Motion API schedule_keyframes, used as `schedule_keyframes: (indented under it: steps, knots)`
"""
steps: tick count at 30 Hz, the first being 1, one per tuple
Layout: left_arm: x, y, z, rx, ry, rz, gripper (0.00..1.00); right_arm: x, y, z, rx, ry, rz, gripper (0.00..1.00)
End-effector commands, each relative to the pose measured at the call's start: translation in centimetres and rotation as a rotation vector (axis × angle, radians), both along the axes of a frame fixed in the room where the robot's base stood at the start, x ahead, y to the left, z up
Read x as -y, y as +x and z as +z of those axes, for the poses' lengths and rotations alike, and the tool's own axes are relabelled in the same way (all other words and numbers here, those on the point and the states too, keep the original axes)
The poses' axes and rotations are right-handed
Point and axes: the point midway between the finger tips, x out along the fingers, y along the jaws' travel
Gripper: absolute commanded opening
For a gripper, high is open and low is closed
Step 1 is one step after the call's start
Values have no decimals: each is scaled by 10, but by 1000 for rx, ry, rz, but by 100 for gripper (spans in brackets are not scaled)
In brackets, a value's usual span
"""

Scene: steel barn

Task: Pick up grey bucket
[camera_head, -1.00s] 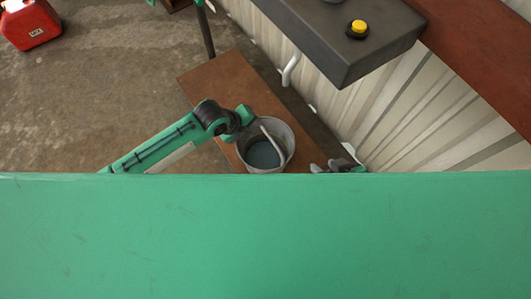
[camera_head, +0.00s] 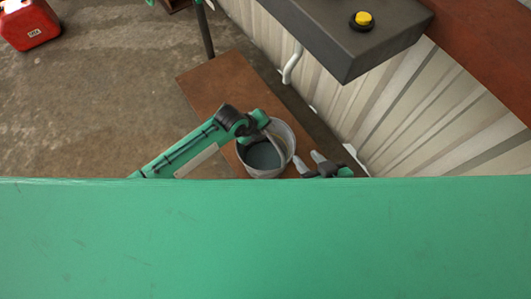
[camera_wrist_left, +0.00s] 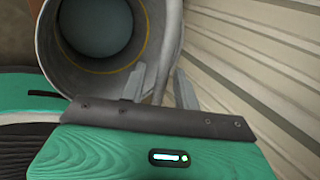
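The grey bucket (camera_head: 266,163) stands upright on a brown wooden surface (camera_head: 214,86), with a pale curved handle at its opening. In the left wrist view the bucket (camera_wrist_left: 62,62) fills the upper left, its inside visible. My left gripper (camera_head: 259,127) is at the bucket's far rim in the head view; its fingers are hard to make out there. In the left wrist view the left gripper (camera_wrist_left: 161,78) has its two fingers apart, with part of the bucket's handle or rim seen between them. My right gripper (camera_head: 312,161) is open and empty, just right of the bucket.
A corrugated metal wall (camera_head: 400,119) runs along the right. A dark box with a yellow button (camera_head: 362,19) overhangs at the upper right, with a white hook-like pipe (camera_head: 291,66) below it. A red canister (camera_head: 28,27) stands on the floor at the far left.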

Motion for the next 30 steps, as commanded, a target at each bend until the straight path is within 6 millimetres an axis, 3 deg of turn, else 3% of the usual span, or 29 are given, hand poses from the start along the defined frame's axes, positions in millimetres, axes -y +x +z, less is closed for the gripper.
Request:
schedule_keyframes:
  steps: [3,8,30]
  knots:
    - [0,0,0,0,0,0,31,0,0,0,-1,0,0,36]
    - [0,0,0,0,0,0,0,0,0,0,-1,0,0,36]
    - [-1,0,0,-1,1,0,0,0,0,0,-2,-1,-1,36]
